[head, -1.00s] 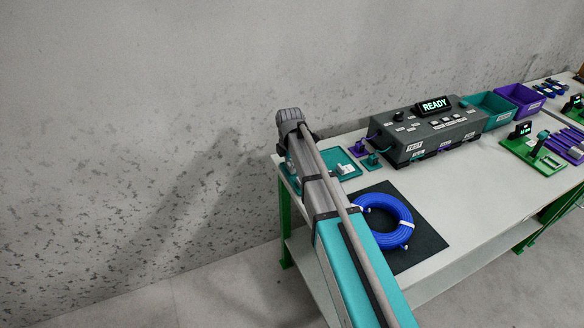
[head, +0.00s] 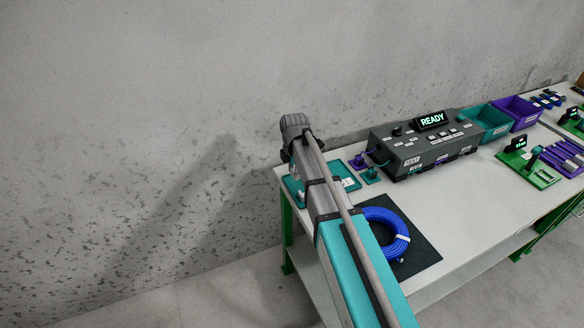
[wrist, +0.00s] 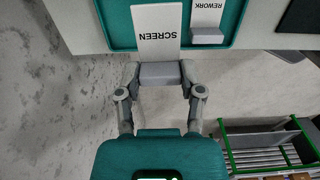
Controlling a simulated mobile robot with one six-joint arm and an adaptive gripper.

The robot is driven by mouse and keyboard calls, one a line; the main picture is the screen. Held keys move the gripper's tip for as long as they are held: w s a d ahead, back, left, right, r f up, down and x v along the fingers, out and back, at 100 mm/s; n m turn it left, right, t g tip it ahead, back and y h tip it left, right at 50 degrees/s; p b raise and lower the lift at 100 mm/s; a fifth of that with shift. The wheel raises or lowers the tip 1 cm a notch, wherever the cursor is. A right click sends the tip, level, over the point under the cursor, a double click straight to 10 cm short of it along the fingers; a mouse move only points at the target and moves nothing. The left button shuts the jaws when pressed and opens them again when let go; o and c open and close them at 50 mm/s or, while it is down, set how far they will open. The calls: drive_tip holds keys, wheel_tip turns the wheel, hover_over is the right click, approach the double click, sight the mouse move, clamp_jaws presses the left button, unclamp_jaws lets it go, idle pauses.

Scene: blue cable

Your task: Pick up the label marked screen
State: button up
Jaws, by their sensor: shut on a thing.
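The label marked SCREEN (wrist: 157,24) is a white card with black letters, seen in the wrist view at the top middle. Its grey base (wrist: 160,74) sits between the fingers of my gripper (wrist: 160,84), which is shut on it. The card overlaps the near edge of a teal tray (wrist: 118,22). I cannot tell whether it is clear of the tray or touching it. In the head view my arm hides the label and the gripper; part of the teal tray (head: 347,182) shows beside the arm.
A label marked REWORK (wrist: 208,14) stands in the tray to the right. In the head view a blue cable coil (head: 400,245) lies on a dark mat (head: 425,258), near my arm. A grey test box (head: 425,148) reading READY stands behind it.

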drive_tip(key=s+d+r+p, duration=0.2)
drive_tip(key=s+r+p, duration=0.4)
drive_tip(key=s, duration=0.5)
drive_tip(key=shift+d+r, duration=0.35)
drive_tip(key=shift+r, duration=0.1)
drive_tip(key=shift+s, duration=0.2)
